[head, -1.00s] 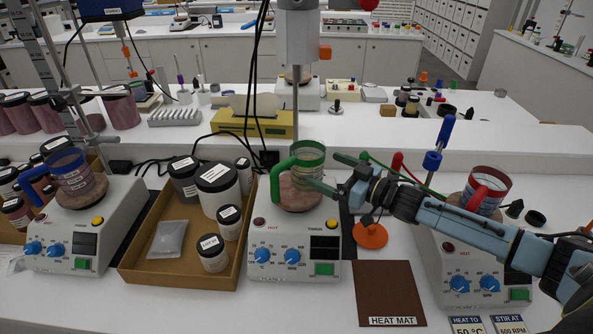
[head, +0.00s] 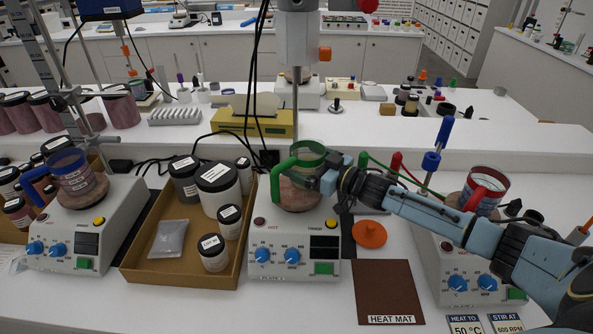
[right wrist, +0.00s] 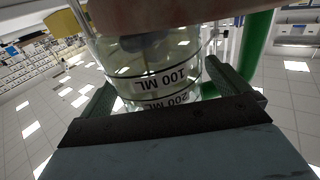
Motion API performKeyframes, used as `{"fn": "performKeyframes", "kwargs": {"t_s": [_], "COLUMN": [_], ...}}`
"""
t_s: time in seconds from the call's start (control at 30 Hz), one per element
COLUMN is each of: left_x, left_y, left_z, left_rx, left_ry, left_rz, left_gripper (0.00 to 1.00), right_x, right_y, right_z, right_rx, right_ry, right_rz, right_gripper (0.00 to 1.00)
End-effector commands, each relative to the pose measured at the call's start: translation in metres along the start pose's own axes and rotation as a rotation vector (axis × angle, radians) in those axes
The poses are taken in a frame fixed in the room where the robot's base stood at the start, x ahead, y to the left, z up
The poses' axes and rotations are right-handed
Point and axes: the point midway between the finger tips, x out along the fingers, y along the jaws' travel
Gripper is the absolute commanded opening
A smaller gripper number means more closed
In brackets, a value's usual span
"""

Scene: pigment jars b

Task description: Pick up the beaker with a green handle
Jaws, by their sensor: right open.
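The beaker with a green handle (head: 277,172) stands on the round brown top of the middle hot plate (head: 265,262). Its green rim shows, and its handle points left, away from my arm. My right gripper (head: 326,180) is at the beaker's right side, hiding part of its wall. In the right wrist view the clear beaker (right wrist: 150,82), with "100 ML" and "200 ML" marks, lies between the two spread fingers of my right gripper (right wrist: 165,85). I cannot tell whether either finger touches the glass. My left gripper is not in view.
A red-handled beaker (head: 487,190) stands on the right hot plate under my right arm, and a blue-handled beaker (head: 72,177) on the left one. A cardboard tray (head: 180,277) of jars is left of the middle plate. An orange disc (head: 369,234) and brown heat mat (head: 386,290) lie right.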

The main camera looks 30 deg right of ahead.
Motion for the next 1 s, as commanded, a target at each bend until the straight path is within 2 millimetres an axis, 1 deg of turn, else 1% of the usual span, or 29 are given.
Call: {"fn": "performKeyframes", "kwargs": {"t_s": [0.03,0.07,0.5,0.53,0.57,0.77,0.87,1.0], "left_x": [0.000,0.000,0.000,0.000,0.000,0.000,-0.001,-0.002], "left_y": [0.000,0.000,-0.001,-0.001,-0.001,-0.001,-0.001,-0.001], "left_z": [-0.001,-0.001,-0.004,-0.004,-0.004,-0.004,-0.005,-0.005], "left_rx": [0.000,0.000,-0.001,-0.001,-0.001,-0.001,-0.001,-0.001], "left_ry": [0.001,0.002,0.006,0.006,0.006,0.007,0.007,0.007], "left_rz": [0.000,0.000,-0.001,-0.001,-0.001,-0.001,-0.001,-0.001], "left_gripper": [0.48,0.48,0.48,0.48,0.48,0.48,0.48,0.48], "right_x": [0.000,0.000,-0.001,0.000,0.000,0.000,0.000,0.000], "right_y": [0.000,0.000,0.000,0.000,0.001,0.001,0.001,0.001], "right_z": [0.000,0.000,0.000,-0.002,-0.002,-0.005,-0.016,-0.043], "right_rx": [0.000,0.000,0.000,0.000,0.000,-0.001,-0.004,-0.005], "right_ry": [0.000,0.000,0.000,0.004,0.004,0.005,0.007,0.007], "right_rz": [0.000,0.000,0.000,0.000,0.000,0.000,-0.001,-0.002], "right_gripper": [1.00,0.97,0.40,0.40,0.35,0.35,0.35,0.35]}}
